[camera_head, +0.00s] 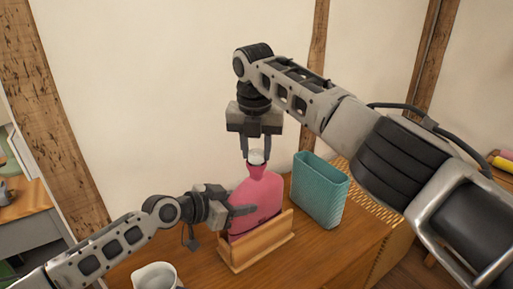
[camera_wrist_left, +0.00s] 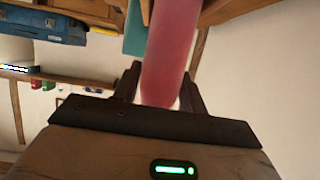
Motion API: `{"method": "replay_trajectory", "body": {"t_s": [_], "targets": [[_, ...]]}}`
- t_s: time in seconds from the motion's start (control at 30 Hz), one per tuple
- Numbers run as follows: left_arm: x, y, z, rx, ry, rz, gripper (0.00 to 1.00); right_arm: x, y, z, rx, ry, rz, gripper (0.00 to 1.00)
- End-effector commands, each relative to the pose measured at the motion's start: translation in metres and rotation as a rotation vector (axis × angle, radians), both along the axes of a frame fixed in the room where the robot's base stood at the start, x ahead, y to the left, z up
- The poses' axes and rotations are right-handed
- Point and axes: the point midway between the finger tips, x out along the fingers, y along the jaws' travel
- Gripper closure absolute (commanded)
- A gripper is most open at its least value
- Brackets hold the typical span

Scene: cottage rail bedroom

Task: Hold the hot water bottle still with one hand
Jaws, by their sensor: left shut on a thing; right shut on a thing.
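The pink hot water bottle (camera_head: 258,199) stands upright in a wooden holder (camera_head: 258,250) on the wooden surface. It also shows in the left wrist view (camera_wrist_left: 166,55), between the fingers. My left gripper (camera_head: 243,210) is shut on the side of the bottle's body, coming from the left. My right gripper (camera_head: 259,156) points down from above and is shut on the white stopper (camera_head: 256,157) at the bottle's neck. The bottle's lower part is hidden by the holder's front board.
A teal open container (camera_head: 319,190) stands just right of the bottle. A white jug (camera_head: 155,277) stands at the front left. A woven panel (camera_head: 385,240) lies at the right of the wooden surface. A plain wall is behind.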

Motion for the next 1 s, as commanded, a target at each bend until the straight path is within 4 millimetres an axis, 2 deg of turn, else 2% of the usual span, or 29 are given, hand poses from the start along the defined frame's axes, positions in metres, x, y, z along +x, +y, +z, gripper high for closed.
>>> {"method": "replay_trajectory", "body": {"t_s": [0.1,0.23,0.6,0.63,0.7,0.87,0.93,1.0], "targets": [[0.0002,0.0011,-0.0011,0.001,0.001,0.002,1.00,0.0008,0.0021,0.0022,0.005,0.000,-0.251,0.94],[0.0002,0.0012,-0.0012,0.002,0.001,0.002,1.00,0.0014,0.0007,0.0017,0.004,-0.003,-0.406,0.94],[0.0004,0.0016,-0.0012,0.003,0.002,0.003,1.00,0.0007,-0.0009,0.0003,-0.003,-0.003,-0.457,0.94],[0.0004,0.0016,-0.0012,0.003,0.002,0.003,1.00,0.0006,-0.0009,0.0003,-0.003,-0.003,-0.457,0.59],[0.0004,0.0016,-0.0013,0.003,0.002,0.003,1.00,0.0006,-0.0008,0.0003,-0.002,-0.002,-0.456,0.45],[0.0004,0.0016,-0.0012,0.003,0.001,0.003,1.00,0.0004,-0.0002,0.0001,-0.001,-0.001,-0.455,0.45],[0.0004,0.0016,-0.0012,0.004,0.000,0.002,1.00,0.0003,0.0001,0.0000,-0.001,-0.001,-0.455,0.40],[0.0004,0.0016,-0.0012,0.004,0.000,0.002,1.00,0.0003,0.0000,0.0014,0.003,-0.001,-0.470,0.40]]}}
